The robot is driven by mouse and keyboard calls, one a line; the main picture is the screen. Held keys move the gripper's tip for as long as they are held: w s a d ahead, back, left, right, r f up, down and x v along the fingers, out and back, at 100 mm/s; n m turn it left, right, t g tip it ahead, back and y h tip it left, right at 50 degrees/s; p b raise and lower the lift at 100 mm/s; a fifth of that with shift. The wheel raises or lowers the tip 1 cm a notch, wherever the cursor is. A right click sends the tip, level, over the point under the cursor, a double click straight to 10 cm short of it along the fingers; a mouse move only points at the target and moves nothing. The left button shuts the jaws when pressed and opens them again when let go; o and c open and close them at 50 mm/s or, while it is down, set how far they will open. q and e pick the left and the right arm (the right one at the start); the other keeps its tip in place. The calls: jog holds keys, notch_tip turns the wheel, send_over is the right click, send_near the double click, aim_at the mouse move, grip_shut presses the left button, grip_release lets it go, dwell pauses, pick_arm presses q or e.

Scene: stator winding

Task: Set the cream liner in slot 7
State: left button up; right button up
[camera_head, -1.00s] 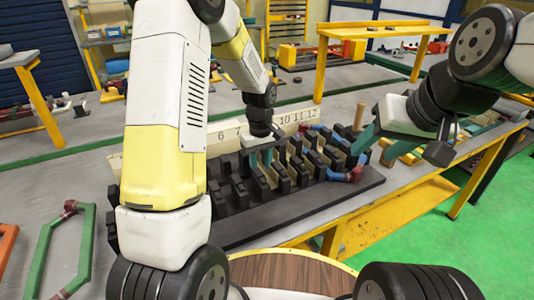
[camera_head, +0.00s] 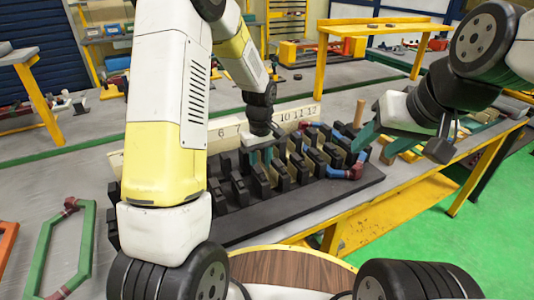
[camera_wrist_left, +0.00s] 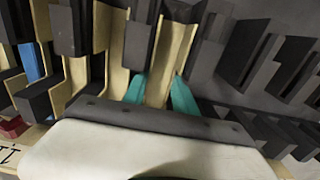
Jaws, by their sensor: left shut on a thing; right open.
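The black slotted stator block (camera_head: 320,203) lies on the bench, with numbers on the cream board (camera_head: 226,132) behind it. My left gripper (camera_head: 262,157) is down among the black teeth, near the 7 mark. In the left wrist view, its teal fingers (camera_wrist_left: 160,92) are shut on the cream liner (camera_wrist_left: 170,48), a channel-shaped strip standing between dark teeth. Its lower end and how deep it sits are hidden. My right gripper (camera_head: 366,143) is open and empty above the right end of the block.
Cream liners (camera_wrist_left: 78,72) line the slots left of the held one in the wrist view; slots to its right look bare. A blue and red coil (camera_head: 348,172) sits at the block's right end. A green frame (camera_head: 75,250) lies at the left.

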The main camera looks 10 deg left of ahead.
pick_arm(q)
jog(key=shift+f, duration=0.45)
dwell(0.4)
jog(key=o, duration=1.1)
jog(key=shift+c, duration=0.2)
jog(key=shift+r, duration=0.4)
jog(key=shift+r, duration=0.35)
jog(key=shift+r, duration=0.2)
notch_tip(320, 180, up, 7)
jog(key=shift+r, duration=0.15)
jog(key=shift+r, duration=0.1)
